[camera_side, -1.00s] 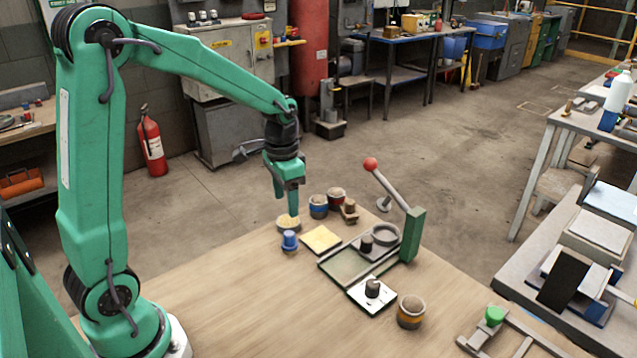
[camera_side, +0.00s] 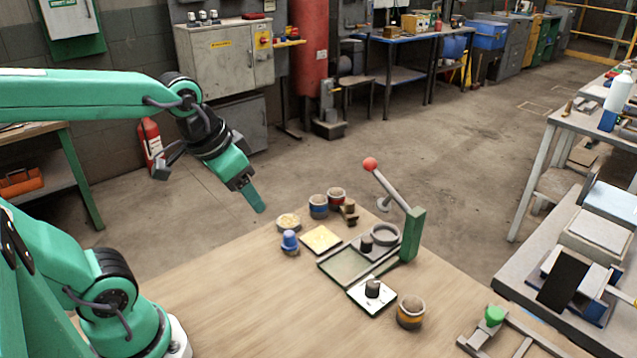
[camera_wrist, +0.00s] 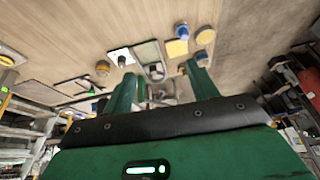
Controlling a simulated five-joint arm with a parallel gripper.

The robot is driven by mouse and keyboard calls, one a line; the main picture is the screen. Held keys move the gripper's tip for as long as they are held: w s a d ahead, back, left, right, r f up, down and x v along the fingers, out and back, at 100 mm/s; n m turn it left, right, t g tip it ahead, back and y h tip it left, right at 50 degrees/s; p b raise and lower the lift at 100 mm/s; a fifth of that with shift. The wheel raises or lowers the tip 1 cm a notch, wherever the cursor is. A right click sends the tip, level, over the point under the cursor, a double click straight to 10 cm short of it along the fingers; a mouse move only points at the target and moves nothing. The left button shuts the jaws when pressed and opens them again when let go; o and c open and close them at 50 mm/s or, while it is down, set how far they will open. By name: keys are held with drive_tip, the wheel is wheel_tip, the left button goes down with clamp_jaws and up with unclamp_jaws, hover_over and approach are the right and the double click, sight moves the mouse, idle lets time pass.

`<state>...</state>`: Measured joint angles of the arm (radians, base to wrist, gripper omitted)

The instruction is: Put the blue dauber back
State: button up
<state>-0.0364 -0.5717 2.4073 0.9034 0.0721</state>
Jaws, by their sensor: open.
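The blue dauber (camera_side: 290,241) stands upright on the table, near its far left edge. It also shows in the wrist view (camera_wrist: 182,31), near the top. A pot with a blue band (camera_side: 318,207) stands behind it, apart from it. My gripper (camera_side: 257,205) is in the air to the left of the dauber, tilted outward, touching nothing. In the wrist view its two fingers (camera_wrist: 163,85) are spread with nothing held between them. The side view shows the fingers overlapping.
A shallow round dish (camera_side: 288,222) and a yellow pad (camera_side: 321,239) sit close by the dauber. A red-banded pot (camera_side: 336,197) stands behind. A press with a red-knobbed lever (camera_side: 371,165) rises at the right. The front left tabletop is clear.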

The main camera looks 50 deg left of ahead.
drive_tip(key=shift+s+d+r+t, duration=0.1)
drive_tip(key=shift+s+d+t, duration=0.15)
drive_tip(key=shift+s, duration=0.55)
drive_tip(key=shift+s+d+r+t, duration=0.1)
drive_tip(key=shift+s+d+t, duration=0.15)
drive_tip(key=shift+s, duration=0.5)
